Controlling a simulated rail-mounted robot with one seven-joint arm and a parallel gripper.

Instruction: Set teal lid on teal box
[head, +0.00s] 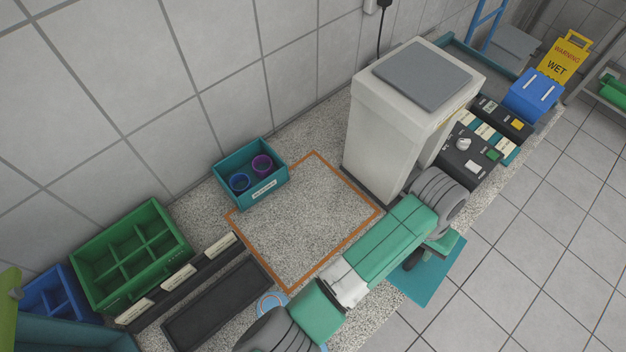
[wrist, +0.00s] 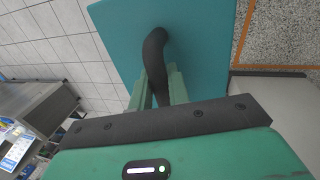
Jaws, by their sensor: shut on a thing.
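The teal lid (head: 432,277) is a flat panel with a dark curved handle, held beyond the front edge of the counter over the floor, below the white cabinet. It also fills the upper middle of the wrist view (wrist: 205,45). My gripper (wrist: 162,92) is shut on the lid's black handle (wrist: 153,62); in the head view my arm partly covers the lid. The open teal box (head: 265,190) stands against the wall at the left rear of the orange-outlined area. A blue ring-shaped item (head: 239,182) and a purple one (head: 262,165) are inside it.
The orange outline (head: 318,155) encloses mostly bare speckled counter. A white cabinet (head: 388,140) with a grey top stands right of it. A green divided crate (head: 130,255) and a black tray (head: 215,305) are at left. Dark control panels (head: 468,155) lie at right.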

